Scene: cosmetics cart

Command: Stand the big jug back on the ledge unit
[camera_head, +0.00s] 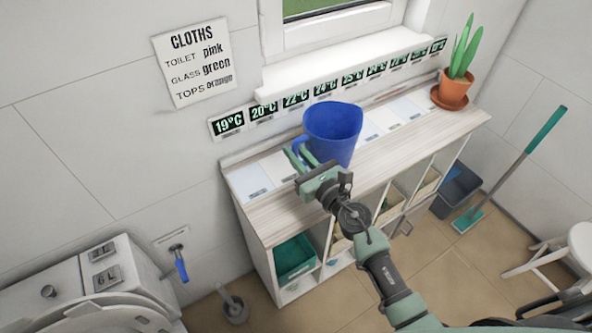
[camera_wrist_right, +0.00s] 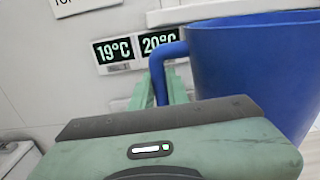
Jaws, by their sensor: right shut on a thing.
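A big blue jug (camera_head: 333,132) appears over the top of the ledge unit (camera_head: 262,211), left of its middle. It looks upright, with its handle on the left. My right gripper (camera_head: 301,158) is shut on the jug's handle. In the right wrist view the fingers (camera_wrist_right: 160,95) close around the blue handle, and the jug (camera_wrist_right: 255,70) fills the right side. I cannot tell whether the jug's base touches the ledge top. My left gripper is not in view.
A potted plant (camera_head: 454,90) stands on the ledge's far right end. Pale labels (camera_head: 248,181) lie along the ledge top. Temperature signs (camera_head: 296,99) line the wall behind. Below are cubbies with a green bin (camera_head: 293,262). A broom (camera_head: 515,170) and white stool (camera_head: 560,258) stand right.

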